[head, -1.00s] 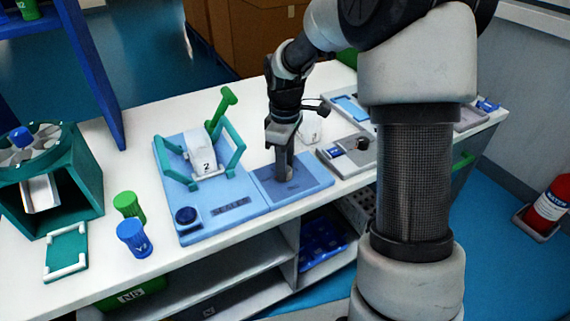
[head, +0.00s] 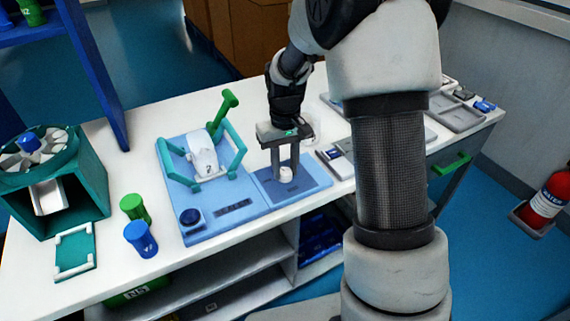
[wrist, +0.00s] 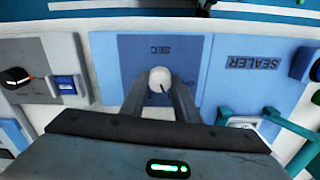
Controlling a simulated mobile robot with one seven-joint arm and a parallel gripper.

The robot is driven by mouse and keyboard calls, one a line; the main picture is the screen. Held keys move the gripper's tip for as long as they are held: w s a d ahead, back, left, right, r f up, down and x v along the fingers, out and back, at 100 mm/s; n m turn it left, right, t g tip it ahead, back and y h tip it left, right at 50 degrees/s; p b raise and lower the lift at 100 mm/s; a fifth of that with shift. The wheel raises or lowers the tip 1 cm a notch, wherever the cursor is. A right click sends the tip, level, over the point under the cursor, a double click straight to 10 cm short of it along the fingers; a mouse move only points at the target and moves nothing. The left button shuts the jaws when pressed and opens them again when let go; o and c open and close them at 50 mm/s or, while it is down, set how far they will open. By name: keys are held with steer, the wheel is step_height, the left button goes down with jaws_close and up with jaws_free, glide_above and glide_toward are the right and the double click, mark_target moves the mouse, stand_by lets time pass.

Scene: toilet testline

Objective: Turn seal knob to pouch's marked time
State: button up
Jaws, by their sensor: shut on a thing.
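The seal knob (head: 286,174) is a small round white knob on a blue panel at the right of the sealer (head: 225,221). In the wrist view the knob (wrist: 160,78) sits below the panel word "SEC" and shows a short dark line toward its lower edge. My gripper (head: 286,168) points down, with its two grey fingers on either side of the knob, shut on it. A white pouch (head: 203,162) marked "2" lies between the sealer's green arms. No time scale around the knob is readable.
A blue button (head: 190,217) is at the sealer's front left. Green (head: 134,209) and blue (head: 140,239) canisters stand left of it, near a green fan-topped box (head: 60,185). A grey device with a dark knob (wrist: 14,77) is beside the panel.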

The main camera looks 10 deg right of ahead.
mark_target(285, 171)
steer(key=m+p, duration=0.1)
steer(key=m, duration=0.3)
steer(key=shift+m, duration=0.3)
steer(key=shift+m+p, duration=0.95)
steer(key=shift+m, duration=1.25)
steer(key=o, duration=1)
steer(key=shift+o, duration=0.2)
step_height(285, 171, up, 17)
steer(key=p, duration=0.3)
steer(key=shift+r, duration=0.2)
